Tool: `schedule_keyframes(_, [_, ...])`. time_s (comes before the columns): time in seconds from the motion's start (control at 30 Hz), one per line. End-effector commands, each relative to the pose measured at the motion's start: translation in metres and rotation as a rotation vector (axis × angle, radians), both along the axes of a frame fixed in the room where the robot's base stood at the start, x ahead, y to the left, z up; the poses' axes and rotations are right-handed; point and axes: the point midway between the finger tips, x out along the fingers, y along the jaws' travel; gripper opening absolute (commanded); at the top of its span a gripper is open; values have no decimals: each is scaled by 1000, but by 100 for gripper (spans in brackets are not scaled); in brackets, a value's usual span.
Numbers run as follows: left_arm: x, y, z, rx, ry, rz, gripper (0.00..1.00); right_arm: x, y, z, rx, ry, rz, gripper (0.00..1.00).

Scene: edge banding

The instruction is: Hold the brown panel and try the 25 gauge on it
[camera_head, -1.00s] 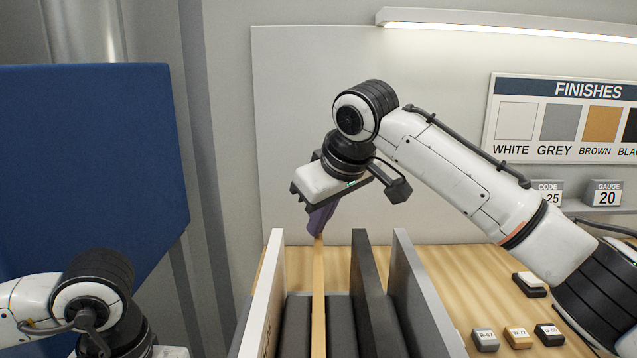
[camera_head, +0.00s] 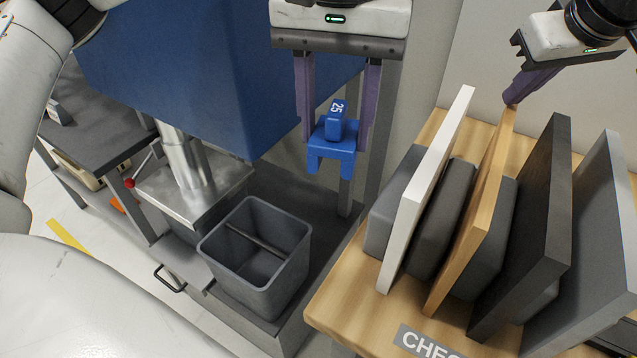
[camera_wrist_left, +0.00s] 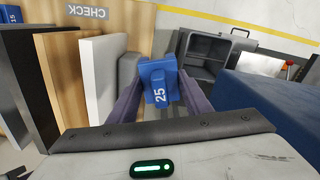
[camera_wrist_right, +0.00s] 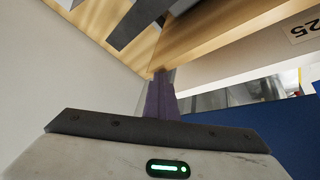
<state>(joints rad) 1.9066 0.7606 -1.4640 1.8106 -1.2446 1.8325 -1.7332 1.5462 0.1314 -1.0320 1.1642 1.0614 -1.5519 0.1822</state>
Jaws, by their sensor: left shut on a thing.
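The brown panel (camera_head: 478,215) stands on edge in a rack, between the white panel (camera_head: 428,190) and the black panel (camera_head: 530,230). My right gripper (camera_head: 512,98) is at its far top corner; in the right wrist view its fingers (camera_wrist_right: 161,98) are close together on the panel edge. My left gripper (camera_head: 338,110) is shut on the blue gauge marked 25 (camera_head: 334,148). It holds the gauge in the air left of the white panel, apart from all panels, with the forked end down. The gauge also shows in the left wrist view (camera_wrist_left: 158,85).
A grey panel (camera_head: 600,240) stands at the right of the rack. Dark padded blocks (camera_head: 443,220) separate the panels. An open grey bin (camera_head: 255,262) is below and left of the gauge. A big blue box-like body (camera_head: 200,75) stands behind the bin.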

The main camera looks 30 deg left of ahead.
Motion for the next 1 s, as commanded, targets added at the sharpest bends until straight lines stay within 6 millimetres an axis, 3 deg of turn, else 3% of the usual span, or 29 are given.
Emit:
schedule_keyframes(0.03, [9, -15, 21, 1, -7, 23, 19, -3, -2, -14, -14, 27, -3, 0])
schedule_keyframes(0.3, [42, -98, 88, 0, -3, 119, 19, -3, -2, -14, -14, 27, -3, 0])
schedule_keyframes(0.6, [44, -174, 134, 1, -1, 201, 19, -2, -2, -14, -14, 27, -3, 0])
schedule_keyframes(0.77, [42, -189, 141, 1, 0, 221, 19, -2, -2, -14, -14, 27, -3, 0])
schedule_keyframes(1.0, [42, -192, 143, 0, 1, 226, 19, -3, -2, -14, -14, 27, -3, 0])
